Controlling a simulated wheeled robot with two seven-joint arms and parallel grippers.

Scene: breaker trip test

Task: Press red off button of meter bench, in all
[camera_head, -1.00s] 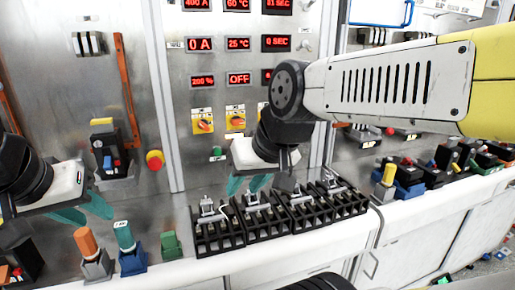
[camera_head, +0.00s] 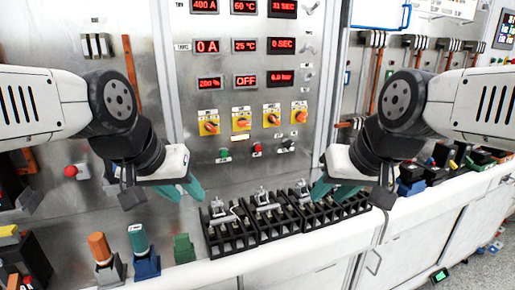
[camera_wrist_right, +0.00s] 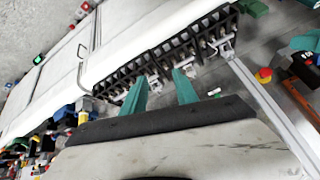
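The meter bench (camera_head: 250,115) is the grey central panel with red number displays; one display reads OFF. Its red button (camera_head: 257,148) sits low on the panel, between a green button (camera_head: 224,153) and a black one (camera_head: 288,144). Nothing covers the red button. My left gripper (camera_head: 184,191) is below and left of it, teal fingers apart and empty. My right gripper (camera_head: 333,191) is below and right of it, in front of the black terminal row, and open. In the right wrist view its two teal fingers (camera_wrist_right: 160,80) are apart with nothing between them.
A row of black terminal blocks (camera_head: 268,226) stands on the white ledge below the panel. Orange, teal and green-topped parts (camera_head: 140,252) stand to its left. Yellow rotary switches (camera_head: 241,118) sit above the buttons. The space before the buttons is clear.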

